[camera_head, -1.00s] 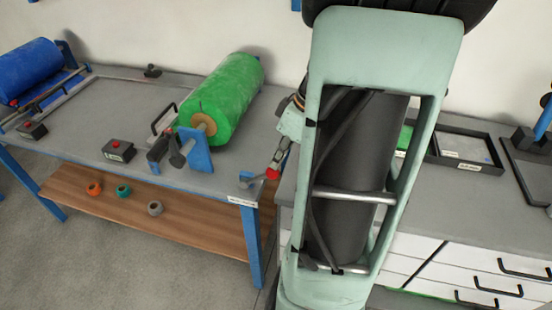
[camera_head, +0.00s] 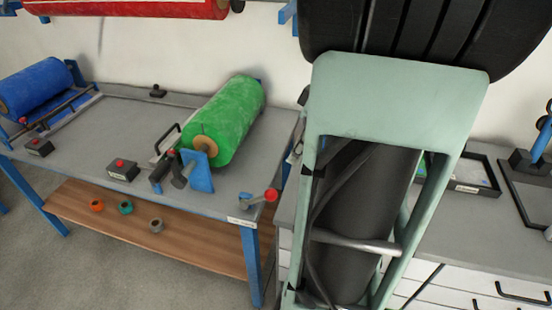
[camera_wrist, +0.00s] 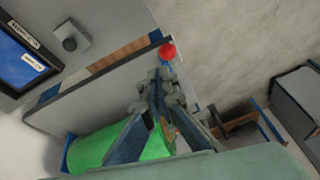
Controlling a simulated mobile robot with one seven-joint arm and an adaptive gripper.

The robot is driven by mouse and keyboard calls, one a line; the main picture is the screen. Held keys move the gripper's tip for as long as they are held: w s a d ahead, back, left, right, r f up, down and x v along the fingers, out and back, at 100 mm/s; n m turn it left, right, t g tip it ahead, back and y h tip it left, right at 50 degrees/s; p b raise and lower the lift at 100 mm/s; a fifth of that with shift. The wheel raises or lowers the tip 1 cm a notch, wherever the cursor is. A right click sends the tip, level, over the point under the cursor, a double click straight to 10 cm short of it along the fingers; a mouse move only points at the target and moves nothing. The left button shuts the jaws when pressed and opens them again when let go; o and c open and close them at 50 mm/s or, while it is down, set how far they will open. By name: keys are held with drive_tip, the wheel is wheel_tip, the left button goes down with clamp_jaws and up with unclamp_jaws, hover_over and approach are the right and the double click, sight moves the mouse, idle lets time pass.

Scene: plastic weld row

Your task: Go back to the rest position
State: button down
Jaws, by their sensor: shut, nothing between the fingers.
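My gripper (camera_wrist: 160,85) is shut and empty in the wrist view, its fingertips pointing toward the top of the picture. A lever with a red knob (camera_wrist: 168,52) shows just beyond the fingertips; whether there is a gap cannot be told from this view. In the head view the same red knob (camera_head: 270,194) sits at the right front corner of the grey bench (camera_head: 88,130), with no finger on it. My gripper is hidden there behind my own pale green arm. A green roll (camera_head: 226,115) stands on the bench, and it also shows in the wrist view (camera_wrist: 95,152).
A blue roll (camera_head: 35,86) is at the bench's left end. Black boxes with red buttons (camera_head: 122,169) sit along the front edge. Several tape rolls (camera_head: 125,208) lie on the wooden shelf. A grey drawer counter (camera_head: 450,235) with black trays (camera_head: 470,175) is at right.

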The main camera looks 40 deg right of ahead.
drive_tip(key=shift+s+d+r, duration=0.25)
drive_tip(key=shift+s+r, duration=0.1)
drive_tip(key=shift+r, duration=0.05)
drive_tip(key=shift+w, duration=0.1)
